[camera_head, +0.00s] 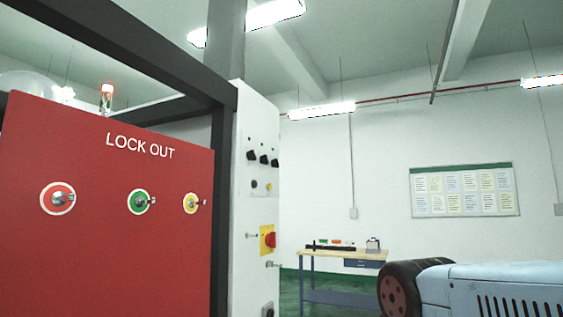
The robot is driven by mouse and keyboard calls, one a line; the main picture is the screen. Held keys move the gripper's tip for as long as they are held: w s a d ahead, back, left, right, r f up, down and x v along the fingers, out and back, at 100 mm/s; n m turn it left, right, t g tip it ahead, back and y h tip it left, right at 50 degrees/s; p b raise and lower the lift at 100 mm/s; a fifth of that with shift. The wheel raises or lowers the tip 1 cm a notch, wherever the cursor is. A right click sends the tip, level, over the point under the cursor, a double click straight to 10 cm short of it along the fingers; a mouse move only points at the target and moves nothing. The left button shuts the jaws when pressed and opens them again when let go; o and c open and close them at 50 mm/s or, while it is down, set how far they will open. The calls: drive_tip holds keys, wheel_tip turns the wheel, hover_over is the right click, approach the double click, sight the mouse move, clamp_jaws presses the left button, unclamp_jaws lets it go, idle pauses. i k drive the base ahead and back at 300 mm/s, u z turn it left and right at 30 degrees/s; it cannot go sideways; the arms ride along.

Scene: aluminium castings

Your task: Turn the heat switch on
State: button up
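A white control cabinet (244,208) stands left of centre, its switch face seen at a steep angle. Near its top are three black knobs: a left one (251,155), a middle one (264,158) and a right one (275,162). Below them are a small dark button (254,184) and a small yellow button (268,187). A red rotary switch on a yellow plate (268,240) sits lower down. No label for the heat switch is readable, so I cannot tell which control it is. My gripper is not in view.
A red LOCK OUT panel (105,255) with red, green and yellow key switches fills the left under a dark frame (165,60). A workbench (335,256) stands against the back wall. A light-blue machine (510,285) with a black wheel (402,288) occupies the lower right.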

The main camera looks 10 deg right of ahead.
sight(274, 163)
drive_tip(key=u, duration=0.2)
drive_tip(key=i, duration=1.05)
drive_tip(key=z, duration=0.75)
